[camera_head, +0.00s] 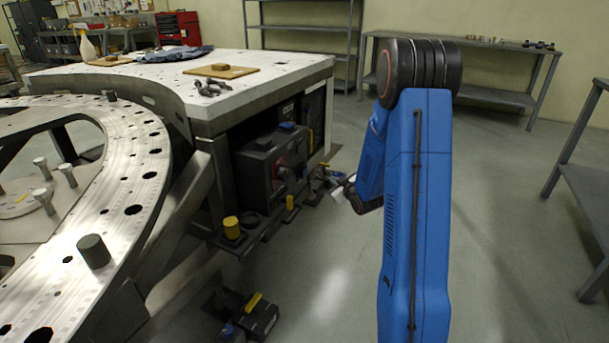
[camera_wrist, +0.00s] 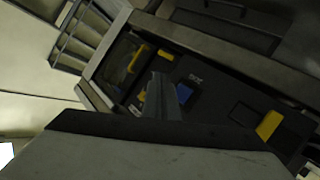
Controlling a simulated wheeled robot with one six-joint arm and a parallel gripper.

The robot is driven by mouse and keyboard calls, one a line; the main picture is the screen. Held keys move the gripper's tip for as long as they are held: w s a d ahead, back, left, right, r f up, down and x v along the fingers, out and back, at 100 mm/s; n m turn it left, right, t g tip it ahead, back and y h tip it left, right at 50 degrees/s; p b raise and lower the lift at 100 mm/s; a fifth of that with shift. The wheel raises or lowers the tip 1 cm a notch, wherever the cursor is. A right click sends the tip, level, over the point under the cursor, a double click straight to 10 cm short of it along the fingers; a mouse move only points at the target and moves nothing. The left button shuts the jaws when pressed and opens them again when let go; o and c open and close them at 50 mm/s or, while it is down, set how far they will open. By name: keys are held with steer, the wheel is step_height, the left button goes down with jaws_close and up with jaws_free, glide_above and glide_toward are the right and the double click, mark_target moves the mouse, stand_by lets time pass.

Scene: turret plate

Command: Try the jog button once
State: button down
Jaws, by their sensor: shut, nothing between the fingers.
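Which part is the jog button I cannot tell. Black control boxes (camera_head: 272,168) sit under the white-topped bench, with a red part on the front and yellow and blue pieces around them. In the wrist view a dark panel (camera_wrist: 215,98) carries a blue square piece (camera_wrist: 184,92) beside small pale lettering, and a yellow piece (camera_wrist: 165,55) above it. My gripper (camera_wrist: 162,80) is shut and empty, its grey fingers in front of the panel, left of the blue piece; contact cannot be told. In the head view it is small and partly hidden beside my blue arm.
The white bench top (camera_head: 270,62) holds a brown board (camera_head: 221,71), dark metal parts and a folded cloth. A metal ring plate (camera_head: 140,150) fills the left. A yellow-capped post (camera_head: 232,228) stands low before the boxes. Grey floor (camera_head: 320,270) is open around my arm.

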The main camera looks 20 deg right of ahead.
mark_target(304, 172)
steer(key=shift+d+f, duration=0.1)
steer(key=shift+f, duration=0.15)
steer(key=w+a, duration=0.5)
steer(key=w, duration=0.2)
steer(key=shift+a, duration=0.2)
stand_by(0.5)
steer(key=shift+w+a, duration=0.1)
stand_by(1.9)
steer(key=shift+w+a, duration=0.2)
steer(key=shift+w, duration=0.05)
steer(key=shift+w+a, duration=0.35)
steer(key=shift+w, duration=0.15)
stand_by(1.2)
steer(key=shift+s+d, duration=0.65)
steer(key=shift+s, duration=0.2)
